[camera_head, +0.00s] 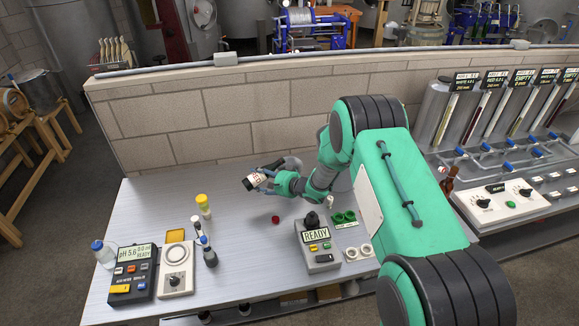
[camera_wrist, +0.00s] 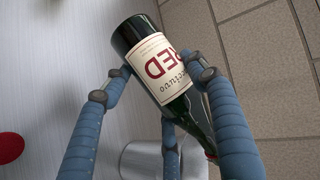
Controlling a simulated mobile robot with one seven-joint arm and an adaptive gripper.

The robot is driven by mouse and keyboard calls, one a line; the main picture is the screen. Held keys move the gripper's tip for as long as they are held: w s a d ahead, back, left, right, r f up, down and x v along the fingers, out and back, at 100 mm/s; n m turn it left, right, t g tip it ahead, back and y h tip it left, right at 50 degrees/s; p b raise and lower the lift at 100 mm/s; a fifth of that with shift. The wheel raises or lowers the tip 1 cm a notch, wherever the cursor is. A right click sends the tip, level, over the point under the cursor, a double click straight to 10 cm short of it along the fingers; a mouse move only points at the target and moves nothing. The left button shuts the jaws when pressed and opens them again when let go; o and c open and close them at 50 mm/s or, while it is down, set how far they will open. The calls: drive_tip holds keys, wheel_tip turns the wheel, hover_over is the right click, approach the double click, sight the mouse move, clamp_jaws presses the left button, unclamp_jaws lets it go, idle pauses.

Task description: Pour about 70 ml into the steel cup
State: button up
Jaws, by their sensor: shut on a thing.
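My gripper (camera_wrist: 158,68) is shut on a dark green wine bottle (camera_wrist: 128,38) with a cream label reading RED, its blue fingers on both sides. In the head view my gripper (camera_head: 274,174) holds the bottle (camera_head: 249,184) above the bench, tilted, with its base toward the left. In the wrist view the neck points to the lower right and ends at a red-rimmed mouth. A grey metal vessel, apparently the steel cup (camera_wrist: 138,160), shows at the bottom, partly hidden by a finger. I cannot make out liquid flowing or the level in the cup.
A small red item (camera_head: 276,219) lies on the bench (camera_head: 140,205), left of a device reading READY (camera_head: 318,236). A pH meter (camera_head: 133,270), a stirrer plate (camera_head: 176,270) and small bottles stand at left. A low block wall (camera_head: 240,105) runs behind the bench.

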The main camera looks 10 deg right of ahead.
drive_tip(key=shift+a+f+b, duration=0.2)
drive_tip(key=shift+f+b, duration=0.05)
drive_tip(key=shift+b, duration=0.35)
drive_tip(key=shift+f, duration=0.1)
idle(1.7)
drive_tip(key=shift+d+f+n+h+b, duration=0.25)
drive_tip(key=shift+f+n+h+b, duration=0.15)
drive_tip(key=shift+f+n+h, duration=0.25)
drive_tip(key=shift+w+d+f+n+h+b, duration=0.2)
drive_tip(key=shift+w+d+n+h+b, duration=0.1)
drive_tip(key=shift+d+n+h+b, duration=0.25)
drive_tip(key=r, duration=0.1)
drive_tip(key=r+p, duration=0.1)
drive_tip(key=r+n, duration=0.1)
drive_tip(key=shift+w+d+r+p, duration=0.2)
drive_tip(key=shift+d+r+p, duration=0.15)
drive_tip(key=shift+d+r, duration=0.05)
drive_tip(key=shift+d+r+t+h, duration=0.1)
drive_tip(key=shift+r+t+h, duration=0.05)
drive_tip(key=shift+t+h, duration=0.15)
drive_tip(key=shift+w+d+n+h+b, duration=0.15)
drive_tip(key=shift+d+n+h+b, duration=0.35)
drive_tip(key=shift+b, duration=0.7)
drive_tip(key=b, duration=0.1)
drive_tip(key=n+b, duration=0.1)
drive_tip(key=b, duration=0.1)
drive_tip(key=shift+a+f, duration=0.15)
drive_tip(key=shift+f, duration=0.15)
